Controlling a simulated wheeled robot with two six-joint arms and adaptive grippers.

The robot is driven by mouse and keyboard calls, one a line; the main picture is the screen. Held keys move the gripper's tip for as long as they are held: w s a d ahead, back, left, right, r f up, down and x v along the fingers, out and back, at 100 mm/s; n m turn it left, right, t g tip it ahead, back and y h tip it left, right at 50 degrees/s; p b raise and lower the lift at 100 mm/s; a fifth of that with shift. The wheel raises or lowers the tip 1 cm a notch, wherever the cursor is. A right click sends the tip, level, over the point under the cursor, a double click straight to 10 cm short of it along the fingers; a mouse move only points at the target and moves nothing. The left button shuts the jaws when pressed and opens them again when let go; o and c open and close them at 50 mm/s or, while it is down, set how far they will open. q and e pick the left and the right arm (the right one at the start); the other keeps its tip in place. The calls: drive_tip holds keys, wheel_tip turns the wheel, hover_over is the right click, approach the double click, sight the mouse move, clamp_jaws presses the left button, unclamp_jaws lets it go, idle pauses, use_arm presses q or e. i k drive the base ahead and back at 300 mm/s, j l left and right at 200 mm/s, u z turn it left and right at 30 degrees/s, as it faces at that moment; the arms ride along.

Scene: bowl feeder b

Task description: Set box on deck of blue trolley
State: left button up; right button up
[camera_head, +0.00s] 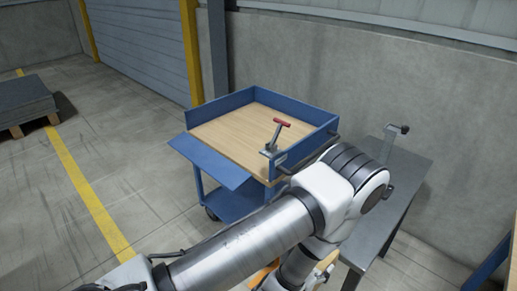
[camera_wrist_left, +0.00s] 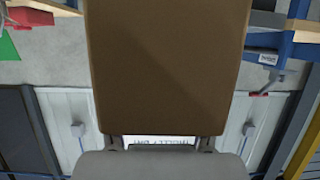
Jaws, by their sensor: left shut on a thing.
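A brown box (camera_wrist_left: 170,65) fills the upper middle of the left wrist view. My left gripper (camera_wrist_left: 160,143) is shut on the box's near edge, with one finger at each side. The blue trolley (camera_head: 220,165) stands mid-picture in the head view, with a bare wooden deck (camera_head: 235,130), raised blue edges at the back and right, and a blue flap folded out at the front left. A red-handled clamp (camera_head: 281,124) sits at the deck's right front corner. My left arm crosses in front of the trolley's lower right.
A grey bench (camera_head: 405,180) with a small fixture (camera_head: 392,140) stands right of the trolley. A dark stack on a pallet (camera_head: 25,105) lies at far left. A concrete wall and a yellow post (camera_head: 191,50) are behind. The floor left of the trolley is clear.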

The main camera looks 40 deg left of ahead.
sight(254, 128)
drive_tip(key=j, duration=0.45)
drive_tip(key=k+j+z, duration=0.15)
drive_tip(key=j, duration=0.8)
drive_tip(key=j+z, duration=0.15)
drive_tip(key=j, duration=0.3)
drive_tip(key=k+j, duration=0.15)
drive_tip(key=j, duration=0.3)
drive_tip(key=k+j+z, duration=0.1)
drive_tip(key=j, duration=0.4)
drive_tip(key=i+j, duration=0.5)
drive_tip(key=i, duration=0.15)
drive_tip(key=i+j+z, duration=0.1)
drive_tip(key=i+j, duration=0.45)
drive_tip(key=i, duration=0.1)
